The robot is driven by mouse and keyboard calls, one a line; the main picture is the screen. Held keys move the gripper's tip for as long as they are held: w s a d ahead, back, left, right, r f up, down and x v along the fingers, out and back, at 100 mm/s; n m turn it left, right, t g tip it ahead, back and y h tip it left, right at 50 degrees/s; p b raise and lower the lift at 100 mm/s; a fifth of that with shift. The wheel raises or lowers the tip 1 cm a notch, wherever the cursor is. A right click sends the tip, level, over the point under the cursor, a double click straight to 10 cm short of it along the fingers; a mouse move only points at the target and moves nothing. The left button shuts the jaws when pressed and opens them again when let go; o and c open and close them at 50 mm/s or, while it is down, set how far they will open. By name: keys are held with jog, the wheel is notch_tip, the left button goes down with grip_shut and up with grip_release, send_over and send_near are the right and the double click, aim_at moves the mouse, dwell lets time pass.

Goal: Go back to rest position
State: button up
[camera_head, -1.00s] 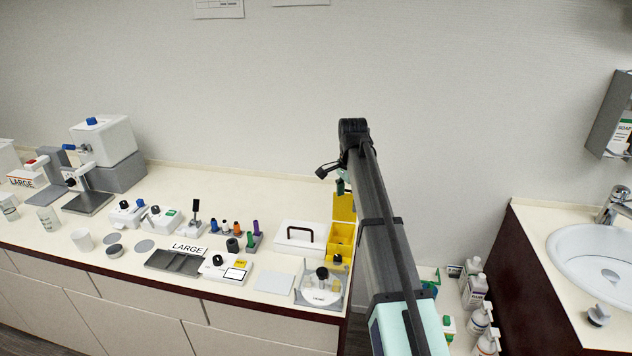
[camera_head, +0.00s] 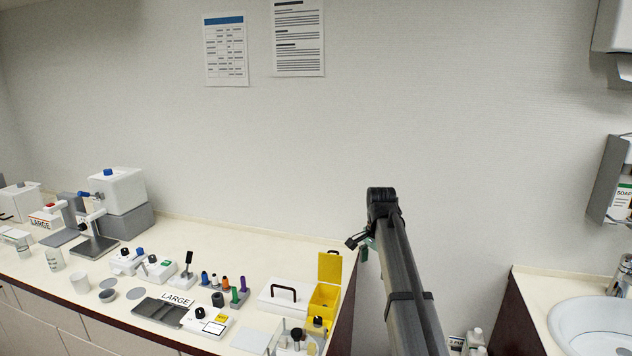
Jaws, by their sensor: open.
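My arm rises from the bottom right of the view, and its end stands in front of the wall above the right end of the counter (camera_head: 225,232). My gripper (camera_head: 358,245) is small and partly hidden behind my arm. It is open, and nothing shows in it. It is up and to the right of the open yellow box (camera_head: 324,300), apart from it.
On the counter stand a white box with a dark handle (camera_head: 284,297), a grey tray (camera_head: 162,311), several small coloured bottles and a white device (camera_head: 118,190). At right are a sink (camera_head: 592,328) and a soap dispenser (camera_head: 612,180). A gap separates the counters.

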jog(key=s+f+n, duration=0.3)
jog(key=s+f, duration=0.4)
jog(key=f, duration=0.5)
jog(key=s+f+n+g+b, duration=0.1)
jog(key=s+f+n, duration=0.2)
jog(key=s+f, duration=0.7)
jog(key=s+f+n, duration=0.3)
jog(key=s+f, duration=0.1)
jog(key=f, duration=1.1)
jog(key=s+f+n+g, duration=0.1)
jog(key=s+f, duration=0.5)
jog(key=s, duration=0.7)
jog(key=s+f+g+b, duration=0.1)
jog(key=s+f+g, duration=0.2)
jog(key=s+f, duration=0.4)
jog(key=s+f+n+g+b, duration=0.1)
jog(key=s+f, duration=0.6)
jog(key=s, duration=1.2)
jog(key=shift+n+g, duration=0.3)
jog(key=shift+g, duration=0.4)
